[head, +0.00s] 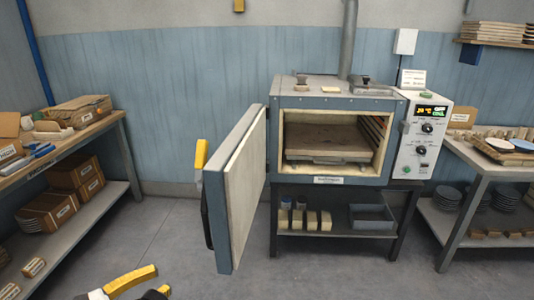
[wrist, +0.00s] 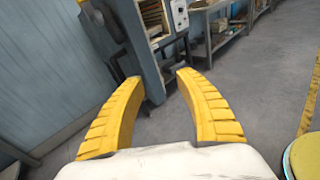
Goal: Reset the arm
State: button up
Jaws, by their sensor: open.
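My gripper (wrist: 160,82) is open and empty in the wrist view, with its two yellow ribbed fingers spread apart. In the head view a yellow finger of it shows at the bottom left (head: 131,280), low in front of the dryer and apart from it. The plate dryer (head: 325,100) stands at the centre on a dark stand. Its thick door (head: 238,190) is swung wide open toward the left. Inside the chamber a brown board (head: 333,140) lies on a rack. The control panel (head: 424,140) at its right has a lit display.
A left workbench (head: 90,130) carries boxes and tools. A right table (head: 485,158) holds plates and small blocks, with stacked plates below. The open door juts into the room. Grey floor (head: 180,240) lies clear between the left bench and the door.

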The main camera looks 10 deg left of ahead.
jog(key=w+d+r+m+g, duration=0.35)
jog(key=w+d+r, duration=0.25)
jog(key=w+d, duration=0.55)
jog(key=w+d+r+m+g+y, duration=0.1)
jog(key=w+d+r+m, duration=0.15)
jog(key=d, duration=0.55)
jog(key=w+d+r+m+g+y, duration=0.1)
jog(key=d+m+g, duration=0.15)
jog(key=d, duration=0.55)
jog(key=s+d+r+m+y, duration=0.15)
jog(key=d+m, duration=0.35)
jog(key=d, duration=0.5)
jog(key=s+d+f+m+y, duration=0.3)
jog(key=s+d+m+y, duration=0.2)
jog(key=s+d+m, duration=1)
jog(key=shift+s+d, duration=0.3)
jog(key=shift+s, duration=0.25)
